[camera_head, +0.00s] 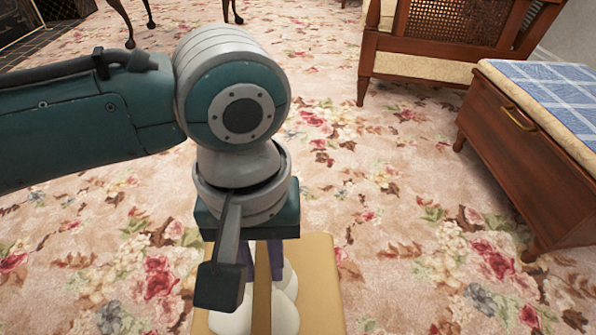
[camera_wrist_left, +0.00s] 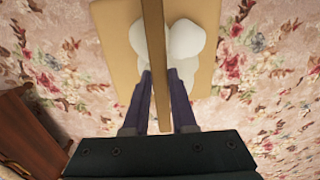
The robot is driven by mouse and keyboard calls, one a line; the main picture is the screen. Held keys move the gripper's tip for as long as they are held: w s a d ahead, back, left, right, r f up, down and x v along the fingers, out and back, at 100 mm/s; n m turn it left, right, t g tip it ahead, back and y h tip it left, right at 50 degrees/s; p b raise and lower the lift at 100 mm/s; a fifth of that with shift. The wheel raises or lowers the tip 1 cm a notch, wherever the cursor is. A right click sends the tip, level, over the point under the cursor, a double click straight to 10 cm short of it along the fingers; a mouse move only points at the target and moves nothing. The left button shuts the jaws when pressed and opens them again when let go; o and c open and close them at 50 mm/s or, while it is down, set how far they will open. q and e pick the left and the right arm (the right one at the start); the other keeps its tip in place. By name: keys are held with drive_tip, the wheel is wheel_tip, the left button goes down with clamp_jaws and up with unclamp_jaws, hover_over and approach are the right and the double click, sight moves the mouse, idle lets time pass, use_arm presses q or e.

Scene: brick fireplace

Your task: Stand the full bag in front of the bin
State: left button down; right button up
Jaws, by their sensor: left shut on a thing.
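The full bag (camera_head: 322,275) is tan and rectangular from above, with several rounded white things (camera_head: 285,305) in it and a flat tan handle (camera_head: 262,305) across its middle. It also shows in the left wrist view (camera_wrist_left: 112,45). My left gripper (camera_head: 262,265) points down over the bag, its two fingers on either side of the handle and shut on it. I cannot tell whether the bag's base touches the floor. A wooden chest (camera_head: 500,150) with a brass handle stands at the right; it may be the bin. My right gripper is not in view.
A blue plaid cushion (camera_head: 555,95) lies on the chest. A wooden chair with a cane panel (camera_head: 450,20) stands at the back right. Dark furniture legs (camera_head: 125,25) and a dark hearth edge (camera_head: 40,40) are at the back left. The floral carpet (camera_head: 400,240) between is clear.

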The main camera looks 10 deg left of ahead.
sight(273, 318)
use_arm(q)
wheel_tip(273, 318, down, 5)
drive_tip(key=b, duration=0.3)
drive_tip(key=shift+r, duration=0.1)
drive_tip(key=c, duration=1.2)
unclamp_jaws()
drive_tip(key=shift+f, duration=0.2)
drive_tip(key=o, duration=0.5)
